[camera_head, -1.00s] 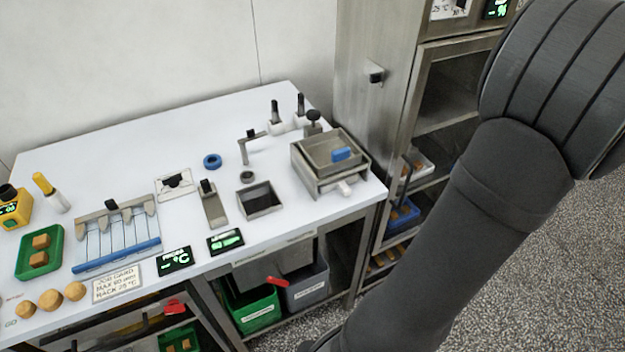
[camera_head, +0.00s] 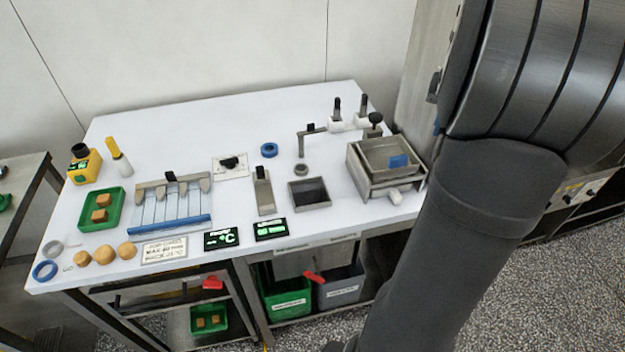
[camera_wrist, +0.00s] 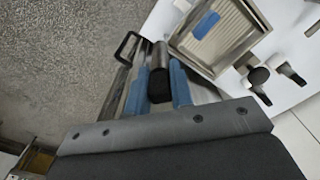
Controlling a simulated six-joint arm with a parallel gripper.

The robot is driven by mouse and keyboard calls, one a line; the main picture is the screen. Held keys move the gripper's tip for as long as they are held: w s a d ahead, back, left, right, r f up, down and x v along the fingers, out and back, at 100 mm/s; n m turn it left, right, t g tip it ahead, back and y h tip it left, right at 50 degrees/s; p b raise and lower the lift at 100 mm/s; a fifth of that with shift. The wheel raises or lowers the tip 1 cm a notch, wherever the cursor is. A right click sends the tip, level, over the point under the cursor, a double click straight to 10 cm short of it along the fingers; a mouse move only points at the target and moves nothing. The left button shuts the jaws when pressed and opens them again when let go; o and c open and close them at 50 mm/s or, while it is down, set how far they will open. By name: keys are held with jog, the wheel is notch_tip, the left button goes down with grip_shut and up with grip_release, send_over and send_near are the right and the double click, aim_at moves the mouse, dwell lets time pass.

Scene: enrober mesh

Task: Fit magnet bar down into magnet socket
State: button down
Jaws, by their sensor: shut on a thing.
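My gripper (camera_wrist: 158,80) shows in the wrist view, its two blue finger pads shut on a dark cylindrical piece with a grey metal part, which I take to be the magnet bar (camera_wrist: 158,70). It appears beside the steel box with the tray; the bar's lower end is hidden. In the head view my arm crosses the right side, and the gripper and bar are out of sight. I cannot tell for sure which fitting is the magnet socket; a small grey ring (camera_head: 301,169) and an open square steel well (camera_head: 310,194) stand on the white table.
The steel box (camera_head: 365,187) with a blue piece (camera_head: 398,161) inside stands at the table's right end. Two black-handled pieces (camera_head: 337,108) stand in white holders behind it. The table's back left is clear.

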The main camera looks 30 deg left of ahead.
jog(key=w+a+n, duration=0.2)
jog(key=a+n, duration=0.1)
jog(key=a, duration=1.3)
jog(key=n, duration=0.5)
send_over(301, 174)
jog(key=w+a, duration=0.1)
jog(key=w, duration=0.1)
notch_tip(301, 174, down, 14)
jog(key=shift+s+f, duration=0.15)
jog(key=shift+f, duration=1.95)
jog(key=shift+f, duration=0.1)
jog(key=c, duration=1.3)
grip_release()
jog(key=shift+o, duration=0.2)
